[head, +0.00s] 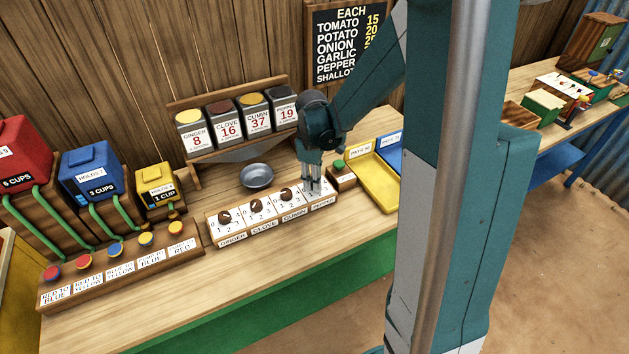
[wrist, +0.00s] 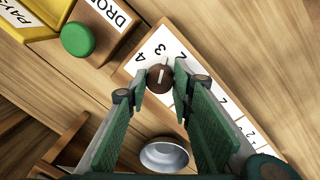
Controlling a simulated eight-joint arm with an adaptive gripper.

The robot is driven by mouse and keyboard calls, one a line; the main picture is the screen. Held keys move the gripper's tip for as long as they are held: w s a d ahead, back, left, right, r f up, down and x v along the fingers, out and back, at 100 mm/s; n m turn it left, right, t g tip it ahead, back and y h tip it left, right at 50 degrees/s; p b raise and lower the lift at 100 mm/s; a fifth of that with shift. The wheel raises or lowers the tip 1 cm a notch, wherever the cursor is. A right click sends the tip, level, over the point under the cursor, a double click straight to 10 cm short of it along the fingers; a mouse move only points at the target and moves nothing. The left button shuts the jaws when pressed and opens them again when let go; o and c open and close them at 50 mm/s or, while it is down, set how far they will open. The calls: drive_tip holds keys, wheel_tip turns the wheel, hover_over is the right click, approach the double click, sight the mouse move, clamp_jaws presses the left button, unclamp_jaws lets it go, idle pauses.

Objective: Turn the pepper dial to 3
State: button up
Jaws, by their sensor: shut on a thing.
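The pepper dial (wrist: 159,80) is a small round dark brown knob with a white pointer line, on a white numbered plate. In the wrist view its line points up toward the printed 3, with the 4 to the left and the 2 to the right. My gripper (wrist: 160,83) is shut on the dial, one finger on each side. In the head view my gripper (head: 312,187) reaches down onto the right end of the dial board (head: 272,231), above the PEPPER label (head: 323,201), and mostly hides this dial.
The clove dial (head: 256,205), ginger dial (head: 225,217) and cumin dial (head: 286,195) sit to the left on the same board. A green button (wrist: 78,39) stands close by. A grey bowl (head: 257,176) lies behind the board. A yellow tray (head: 378,190) is to the right.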

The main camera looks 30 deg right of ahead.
drive_tip(key=shift+n, duration=1.2)
drive_tip(key=o, duration=0.9)
drive_tip(key=shift+r, duration=0.15)
drive_tip(key=r, duration=1.1)
drive_tip(key=shift+s+a+r, duration=0.25)
drive_tip(key=shift+s+r, duration=0.1)
drive_tip(key=shift+s, duration=0.05)
